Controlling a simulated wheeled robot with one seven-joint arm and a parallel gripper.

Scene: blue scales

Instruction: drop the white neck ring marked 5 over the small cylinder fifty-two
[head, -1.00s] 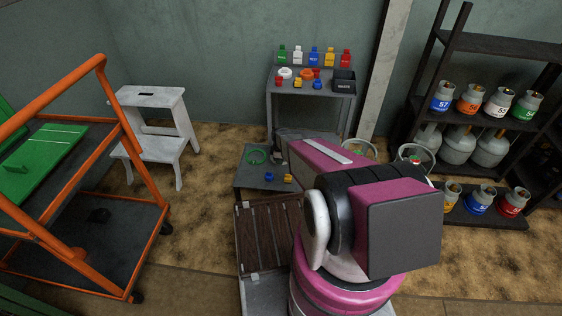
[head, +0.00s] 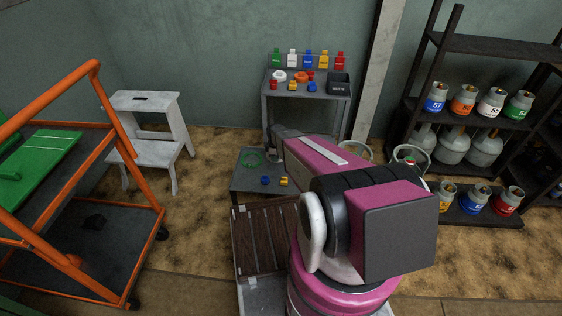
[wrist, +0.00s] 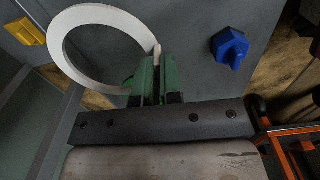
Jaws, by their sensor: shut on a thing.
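My gripper (wrist: 157,72), with green fingertips, is shut on the rim of a white ring (wrist: 57,45) in the wrist view. The ring extends to the left of the fingers over a grey surface; no number shows on it. In the head view my own arm mostly hides the gripper, and I cannot make out the held ring. Small grey cylinders with coloured bands stand on the dark rack at the right. A blue-banded one (head: 481,199) and a red-banded one (head: 510,201) are on its bottom shelf. I cannot read for sure which is fifty-two.
A low grey table (head: 240,186) bears a green ring and small blue and yellow pieces. An orange cart (head: 82,90) and white stool (head: 147,100) stand left.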

